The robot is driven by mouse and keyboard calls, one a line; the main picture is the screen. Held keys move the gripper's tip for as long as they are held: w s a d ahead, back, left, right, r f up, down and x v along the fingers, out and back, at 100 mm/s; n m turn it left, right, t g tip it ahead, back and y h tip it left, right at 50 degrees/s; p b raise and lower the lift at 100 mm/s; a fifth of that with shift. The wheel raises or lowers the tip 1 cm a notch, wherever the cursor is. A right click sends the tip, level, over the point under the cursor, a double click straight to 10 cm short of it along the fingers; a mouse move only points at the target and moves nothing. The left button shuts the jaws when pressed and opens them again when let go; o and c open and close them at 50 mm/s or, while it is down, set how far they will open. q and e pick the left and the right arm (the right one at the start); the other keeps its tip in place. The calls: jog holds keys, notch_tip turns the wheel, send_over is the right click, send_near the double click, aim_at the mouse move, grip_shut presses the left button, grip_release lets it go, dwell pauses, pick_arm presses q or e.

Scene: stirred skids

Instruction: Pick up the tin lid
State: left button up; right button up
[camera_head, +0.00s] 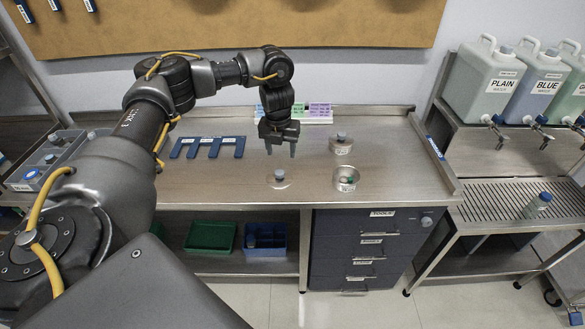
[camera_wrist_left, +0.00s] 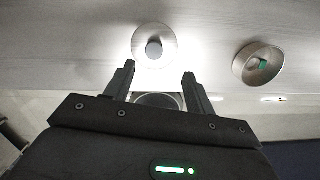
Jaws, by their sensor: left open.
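The tin lid (camera_head: 278,182) is a round pale metal disc with a grey knob. It lies flat on the steel bench top, and it shows in the left wrist view (camera_wrist_left: 142,58) at the top middle. My left gripper (camera_head: 281,151) is open and empty, pointing down above the bench around the lid. In the left wrist view its two fingertips (camera_wrist_left: 160,72) are spread apart just below the lid's knob in the picture, not touching it. My right gripper is not in view.
An open round tin (camera_head: 346,187) with something green inside stands right of the lid. A second tin (camera_head: 340,149) with a knobbed top stands behind it. A blue slotted rack (camera_head: 208,141) lies at the left. Bare bench lies in front of the lid.

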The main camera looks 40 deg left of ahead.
aim_at(279, 172)
pick_arm(q)
jog(key=f, duration=0.2)
jog(key=s+f, duration=0.1)
jog(key=f, duration=0.1)
jog(key=shift+a+f, duration=0.2)
jog(key=shift+f, duration=0.2)
jog(key=shift+a+f+p, duration=0.1)
jog(key=shift+f+p, duration=0.25)
jog(key=shift+f, duration=0.15)
jog(key=f, duration=0.1)
jog(key=f+p, duration=0.1)
jog(key=f, duration=0.1)
jog(key=shift+w+a+f, duration=0.2)
jog(key=shift+w+f, duration=0.05)
jog(key=shift+w, duration=0.15)
jog(key=shift+w+f, duration=0.1)
jog(key=shift+f, duration=0.15)
jog(key=shift+r, duration=0.1)
jog(key=shift+c, duration=0.6)
jog(key=c, duration=1)
jog(key=shift+c, duration=0.2)
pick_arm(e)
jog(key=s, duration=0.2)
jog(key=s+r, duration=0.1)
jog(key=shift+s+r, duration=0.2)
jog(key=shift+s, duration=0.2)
